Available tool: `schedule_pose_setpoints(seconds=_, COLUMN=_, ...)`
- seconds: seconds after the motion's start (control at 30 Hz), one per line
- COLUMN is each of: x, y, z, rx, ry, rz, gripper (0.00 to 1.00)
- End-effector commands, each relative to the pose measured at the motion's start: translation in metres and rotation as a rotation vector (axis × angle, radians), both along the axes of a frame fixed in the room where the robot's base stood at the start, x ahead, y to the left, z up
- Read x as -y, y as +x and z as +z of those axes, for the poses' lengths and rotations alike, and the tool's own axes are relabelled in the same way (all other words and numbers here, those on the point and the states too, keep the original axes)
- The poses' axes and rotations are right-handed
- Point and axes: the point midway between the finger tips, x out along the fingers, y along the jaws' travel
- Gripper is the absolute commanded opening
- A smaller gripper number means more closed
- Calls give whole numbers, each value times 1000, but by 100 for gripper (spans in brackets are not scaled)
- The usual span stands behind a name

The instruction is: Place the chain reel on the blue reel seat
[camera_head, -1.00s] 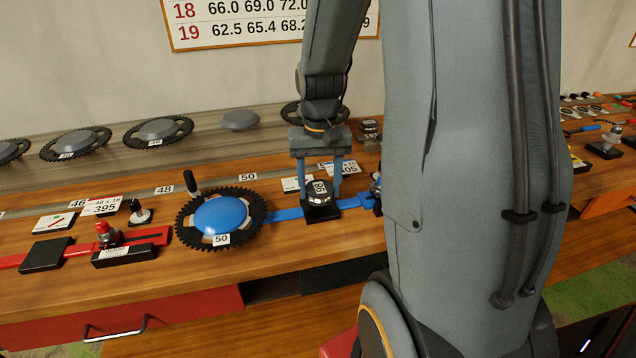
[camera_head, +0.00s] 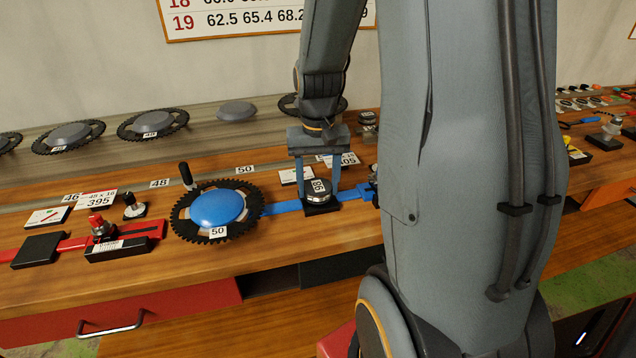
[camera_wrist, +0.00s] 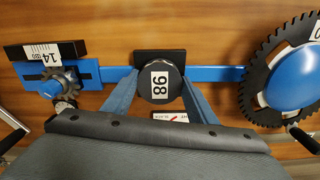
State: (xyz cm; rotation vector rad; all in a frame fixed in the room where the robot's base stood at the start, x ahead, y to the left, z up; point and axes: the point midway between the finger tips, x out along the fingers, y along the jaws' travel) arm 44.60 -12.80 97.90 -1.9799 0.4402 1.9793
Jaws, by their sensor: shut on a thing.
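The chain reel (camera_head: 318,188) is a small dark round reel with a white number label on top. It also shows in the wrist view (camera_wrist: 171,96). My gripper (camera_head: 319,196) points down with its two blue fingers shut on the reel's sides, as the wrist view (camera_wrist: 159,84) also shows. The reel seat is a black block (camera_head: 322,209) on a blue rail (camera_head: 283,208); the block's far part shows in the wrist view (camera_wrist: 150,56). The reel is right over the block, very low. I cannot tell whether it touches, since its underside is hidden.
A large black chainring with a blue dome (camera_head: 217,209) stands left of the seat. A small sprocket on a blue fixture (camera_wrist: 52,86) is on the seat's other side. A red rail (camera_head: 70,243) with fixtures lies further left. Spare chainrings (camera_head: 153,124) line the back.

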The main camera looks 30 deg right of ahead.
Motion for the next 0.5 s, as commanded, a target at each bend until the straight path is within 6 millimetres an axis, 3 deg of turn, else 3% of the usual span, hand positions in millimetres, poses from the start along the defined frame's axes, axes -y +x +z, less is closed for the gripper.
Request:
schedule_pose_setpoints(seconds=0.33, x=0, y=0, z=-6, rx=0, ry=0, rz=0, gripper=12)
schedule_pose_setpoints(seconds=0.37, x=0, y=0, z=-7, rx=0, ry=0, rz=0, gripper=54)
schedule_pose_setpoints(seconds=0.5, x=0, y=0, z=-6, rx=0, ry=0, rz=0, gripper=74)
